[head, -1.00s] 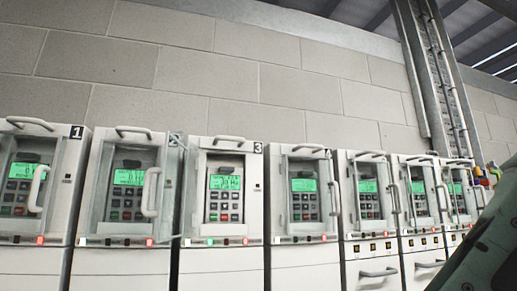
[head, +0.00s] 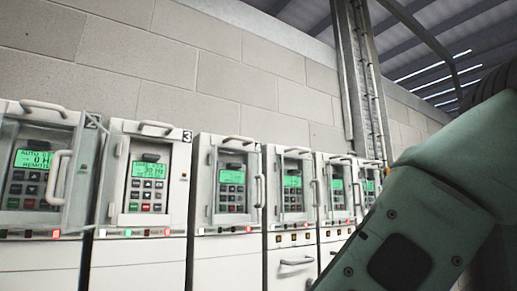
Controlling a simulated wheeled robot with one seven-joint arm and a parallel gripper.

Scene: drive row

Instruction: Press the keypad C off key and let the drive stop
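Several pale drive units stand in a row in the head view. No letter C can be read on any keypad. The drive marked 3 (head: 145,180) has an uncovered keypad (head: 147,194) with a lit green display (head: 148,170) that seems to read about 30 Hz. Its bottom key row includes a green key (head: 133,207) and a red key (head: 158,208). A green lamp (head: 128,233) is lit under it. My gripper is out of view; only a green link of my arm shows at the right.
The drive marked 2 (head: 82,180) reads 0 Hz behind a framed cover with a handle (head: 58,178). The drives to the right also have covers with handles (head: 259,190) sticking out. A block wall (head: 200,70) and a vertical cable tray (head: 365,80) stand behind.

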